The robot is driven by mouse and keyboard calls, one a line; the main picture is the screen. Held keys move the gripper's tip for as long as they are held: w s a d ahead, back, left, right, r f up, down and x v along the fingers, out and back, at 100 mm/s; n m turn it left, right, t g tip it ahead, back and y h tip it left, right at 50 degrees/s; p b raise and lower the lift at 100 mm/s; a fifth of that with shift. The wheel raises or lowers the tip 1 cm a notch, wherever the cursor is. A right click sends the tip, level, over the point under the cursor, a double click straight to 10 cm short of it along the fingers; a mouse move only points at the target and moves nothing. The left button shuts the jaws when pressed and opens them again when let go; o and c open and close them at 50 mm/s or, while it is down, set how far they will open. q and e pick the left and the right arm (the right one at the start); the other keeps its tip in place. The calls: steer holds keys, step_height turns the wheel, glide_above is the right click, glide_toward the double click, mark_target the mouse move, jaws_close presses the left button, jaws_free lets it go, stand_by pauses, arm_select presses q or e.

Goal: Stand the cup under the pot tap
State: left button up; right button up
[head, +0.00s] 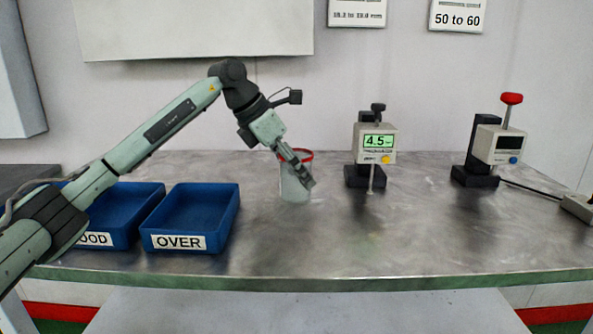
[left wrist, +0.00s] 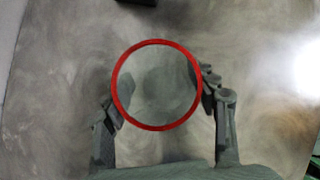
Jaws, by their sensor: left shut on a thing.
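The cup (head: 289,190) is pale and see-through with a red rim, upright near the middle of the metal table. In the left wrist view I look down into the cup (left wrist: 157,87) through its red ring. My left gripper (head: 307,178) is shut on the cup, its fingers on opposite sides of the wall. It also shows in the left wrist view (left wrist: 162,98). Whether the cup's base touches the table is hard to tell. No pot or tap shows in either view. My right gripper is not in view.
Blue trays, one labelled OVER (head: 180,243) and one partly hidden (head: 115,237), stand at the left. A gauge reading 4.5 (head: 375,144) stands right of the cup. A red-knobbed gauge (head: 499,145) with a cable is farther right. The front middle of the table (head: 370,245) is clear.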

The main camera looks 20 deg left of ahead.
arm_select(q)
steer(key=shift+f, duration=0.15)
steer(key=o, duration=1)
